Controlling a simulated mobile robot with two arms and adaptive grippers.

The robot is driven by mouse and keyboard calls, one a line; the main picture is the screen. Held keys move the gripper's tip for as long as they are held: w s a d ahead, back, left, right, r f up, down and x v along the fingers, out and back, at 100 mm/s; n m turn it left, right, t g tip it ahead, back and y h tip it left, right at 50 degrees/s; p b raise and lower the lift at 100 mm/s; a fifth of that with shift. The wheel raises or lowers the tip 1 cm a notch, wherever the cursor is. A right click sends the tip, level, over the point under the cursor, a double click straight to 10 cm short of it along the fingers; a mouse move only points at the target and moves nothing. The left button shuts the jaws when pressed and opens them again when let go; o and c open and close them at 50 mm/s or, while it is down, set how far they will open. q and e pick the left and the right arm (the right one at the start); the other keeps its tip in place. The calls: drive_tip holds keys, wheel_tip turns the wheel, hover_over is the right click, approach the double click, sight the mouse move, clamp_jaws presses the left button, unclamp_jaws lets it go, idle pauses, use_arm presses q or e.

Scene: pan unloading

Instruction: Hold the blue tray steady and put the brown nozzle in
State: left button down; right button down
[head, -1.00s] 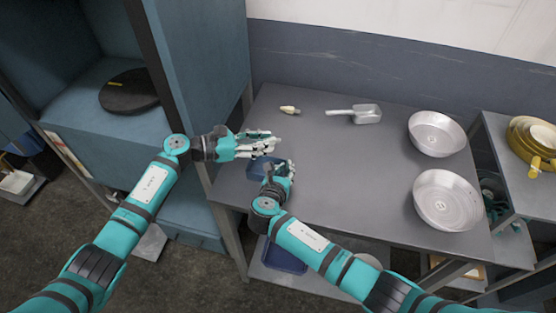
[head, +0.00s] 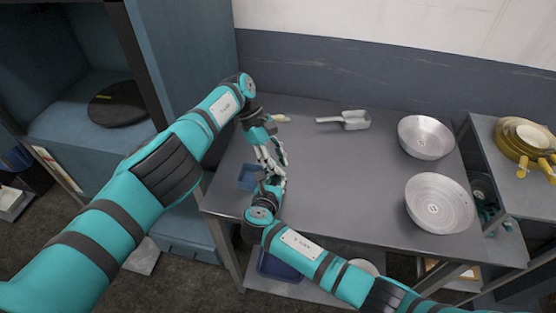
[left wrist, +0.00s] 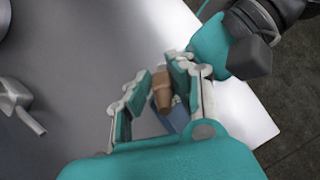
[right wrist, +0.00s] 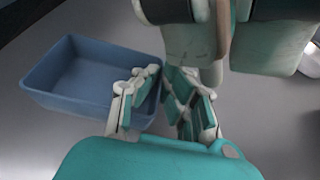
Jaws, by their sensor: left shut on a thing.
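The brown nozzle (left wrist: 161,92) is between the fingers of my left gripper (left wrist: 165,75), which is shut on it. In the head view my left gripper (head: 270,160) is above the table, close to my right gripper (head: 272,178), and the nozzle cannot be made out there. The small blue tray (head: 247,178) is on the table near its left front edge. In the right wrist view the tray (right wrist: 62,97) looks empty. My right gripper (right wrist: 163,75) is at the tray's right side, one finger overlapping the wall; whether it grips it is unclear.
A cream-tipped piece (head: 281,118) and a metal scoop (head: 345,120) lie at the back of the table. Two round metal pans (head: 425,137) (head: 440,203) stand on the right. The middle of the table (head: 340,180) is clear. A side table holds yellow-handled pans (head: 525,140).

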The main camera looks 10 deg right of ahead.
use_arm(q)
drive_tip(key=shift+a+m+t+y, duration=0.2)
drive_tip(key=shift+a+m+y, duration=0.1)
drive_tip(key=shift+m+y, duration=0.3)
drive_tip(key=shift+a+m+t+y, duration=0.2)
drive_tip(key=shift+a+m+y, duration=0.05)
drive_tip(key=shift+m+y, duration=0.35)
drive_tip(key=shift+a+f+m+t+y, duration=0.4)
drive_tip(key=shift+a+f+m+t, duration=0.15)
drive_tip(key=shift+a+m, duration=0.2)
drive_tip(key=shift+a+f+m+t+y, duration=0.4)
drive_tip(key=shift+a+m+t, duration=0.1)
drive_tip(key=shift+a+m, duration=0.25)
drive_tip(key=shift+a+f+m+t+y, duration=0.4)
drive_tip(key=shift+a+f+m+t, duration=0.15)
drive_tip(key=shift+a, duration=0.25)
